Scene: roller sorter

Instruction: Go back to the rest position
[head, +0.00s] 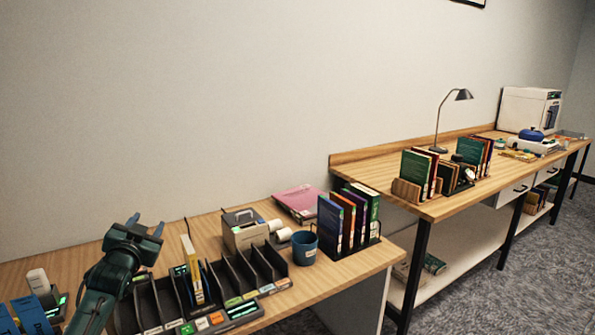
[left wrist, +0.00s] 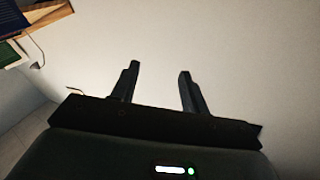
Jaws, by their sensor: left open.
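My left gripper (head: 147,227) is raised over the left part of the near desk in the head view, its dark arm coming up from the bottom left. Its two fingers stand apart with nothing between them. In the left wrist view the open fingers (left wrist: 157,85) point toward a bare wall, with empty space between them. My right gripper does not show in either view.
Close to the gripper, a black slotted sorter (head: 237,282) holds a yellow-white book (head: 192,270). A second workbench (head: 440,205) with a lamp (head: 440,122) lies beyond.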

